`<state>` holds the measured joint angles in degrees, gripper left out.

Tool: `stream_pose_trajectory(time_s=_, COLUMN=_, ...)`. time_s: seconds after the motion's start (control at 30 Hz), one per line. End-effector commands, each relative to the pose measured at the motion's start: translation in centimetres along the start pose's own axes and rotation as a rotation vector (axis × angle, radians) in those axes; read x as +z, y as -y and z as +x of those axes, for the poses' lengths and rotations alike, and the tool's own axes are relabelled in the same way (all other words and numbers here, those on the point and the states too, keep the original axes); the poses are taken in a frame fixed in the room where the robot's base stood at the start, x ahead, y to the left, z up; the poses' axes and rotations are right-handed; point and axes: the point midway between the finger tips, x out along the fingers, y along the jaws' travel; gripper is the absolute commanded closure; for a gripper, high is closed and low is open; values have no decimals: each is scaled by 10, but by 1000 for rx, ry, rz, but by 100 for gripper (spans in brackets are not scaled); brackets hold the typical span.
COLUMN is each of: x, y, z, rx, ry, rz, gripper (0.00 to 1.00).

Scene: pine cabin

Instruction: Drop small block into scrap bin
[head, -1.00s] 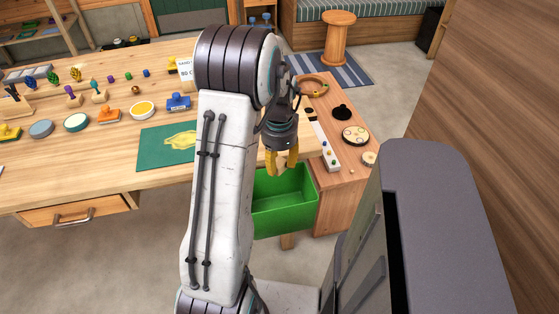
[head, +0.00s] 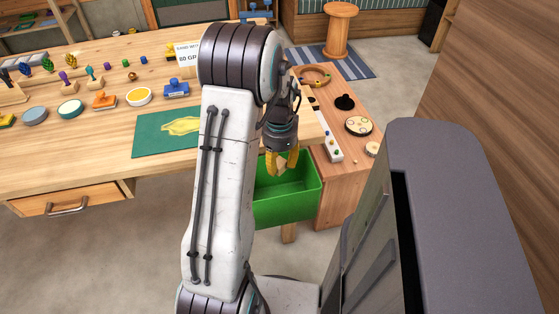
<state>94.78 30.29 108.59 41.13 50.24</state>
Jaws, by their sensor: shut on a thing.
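My gripper (head: 281,170) points down with its yellow fingers closed around a small pale tan block (head: 281,164). The fingers hide most of the block. The gripper shows in front of the upper part of the green scrap bin (head: 290,207); its fingertips appear over the bin's opening, though their height above it is hard to judge. The bin is open at the top and sits beside the workbench. My arm hides its left part, and the inside that shows looks empty.
The wooden workbench (head: 90,150) on the left holds stamps, ink pads and a green mat (head: 150,141). A lower wooden side table (head: 338,180) with small parts stands right of the bin. A stool (head: 341,30) stands on a striped rug behind.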

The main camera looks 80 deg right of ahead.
Motion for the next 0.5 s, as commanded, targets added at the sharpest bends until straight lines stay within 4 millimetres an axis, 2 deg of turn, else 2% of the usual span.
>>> stream_pose_trajectory(time_s=0.1, x=0, y=0, z=0, rx=0, ry=0, rz=0, gripper=81)
stream_pose_trajectory(time_s=0.13, x=0, y=0, z=0, rx=0, ry=0, rz=0, gripper=60)
stream_pose_trajectory(time_s=0.4, x=0, y=0, z=0, rx=0, ry=0, rz=0, gripper=36)
stream_pose_trajectory(time_s=0.5, x=0, y=0, z=-1, rx=0, ry=0, rz=0, gripper=35)
